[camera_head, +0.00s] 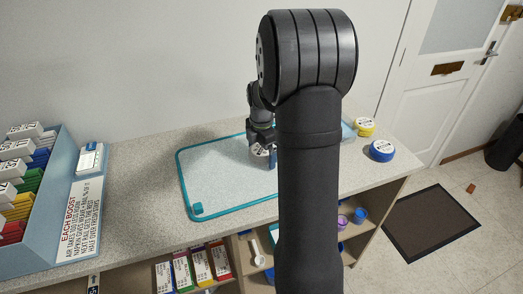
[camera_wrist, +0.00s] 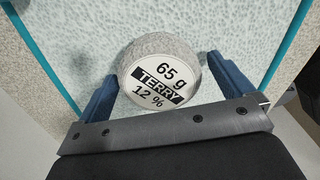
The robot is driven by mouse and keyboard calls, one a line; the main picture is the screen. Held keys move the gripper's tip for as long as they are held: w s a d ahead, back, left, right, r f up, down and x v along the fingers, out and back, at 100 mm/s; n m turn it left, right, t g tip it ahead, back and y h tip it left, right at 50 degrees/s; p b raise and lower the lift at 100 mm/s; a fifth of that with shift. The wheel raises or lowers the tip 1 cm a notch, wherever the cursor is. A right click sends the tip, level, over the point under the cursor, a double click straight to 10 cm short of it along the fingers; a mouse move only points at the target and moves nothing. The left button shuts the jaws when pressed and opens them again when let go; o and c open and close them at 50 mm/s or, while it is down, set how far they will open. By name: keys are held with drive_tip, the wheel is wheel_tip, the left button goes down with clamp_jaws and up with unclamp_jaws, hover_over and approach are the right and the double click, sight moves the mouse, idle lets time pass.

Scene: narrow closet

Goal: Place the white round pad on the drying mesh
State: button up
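The white round pad (camera_wrist: 160,62) has a grey textured side and a top reading "65 g TERRY 12 %". It also shows in the head view (camera_head: 259,151), partly behind my gripper. My gripper (camera_wrist: 161,70) has one blue finger on each side of the pad, with narrow gaps showing, so it looks open around it. In the head view my gripper (camera_head: 262,153) is low over the drying mesh (camera_head: 215,175), a pale speckled sheet with a teal frame. The pad appears to rest on the mesh, inside the frame. My arm hides the mesh's right part.
A blue rack of colored boxes (camera_head: 62,200) stands left on the counter. A yellow roll (camera_head: 365,127) and a blue roll (camera_head: 381,150) sit at the right end. Shelves below hold boxes (camera_head: 201,267).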

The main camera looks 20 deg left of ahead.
sight(262, 149)
drive_tip(key=shift+r, duration=0.1)
wheel_tip(262, 149, up, 12)
idle(0.6)
wheel_tip(262, 149, down, 12)
wheel_tip(262, 149, up, 2)
drive_tip(key=shift+r, duration=0.95)
